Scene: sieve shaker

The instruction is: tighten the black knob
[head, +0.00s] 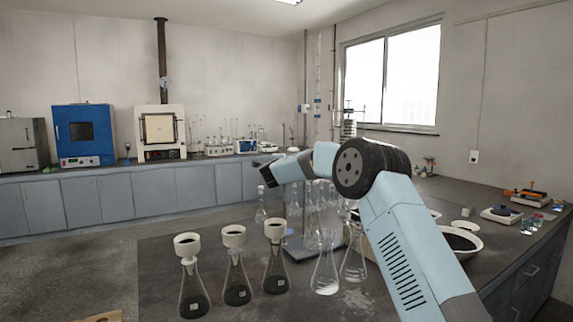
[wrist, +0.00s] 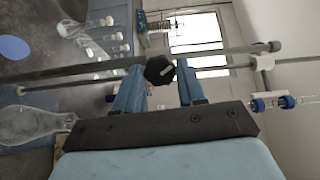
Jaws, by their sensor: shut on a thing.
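The black knob (wrist: 159,69) is a dark, faceted knob with a light line on its face, in the middle of the wrist view. It sits at a grey metal rod (wrist: 90,69) that runs across the picture. My gripper (wrist: 160,75) has its two blue fingers on either side of the knob and is shut on it. In the head view my gripper (head: 266,172) is small and dark at the far end of my arm, above the bench. I cannot make out the knob there.
A white bowl (head: 460,243) is at the right. A second thin rod and a clamp with blue caps (wrist: 272,103) show in the wrist view.

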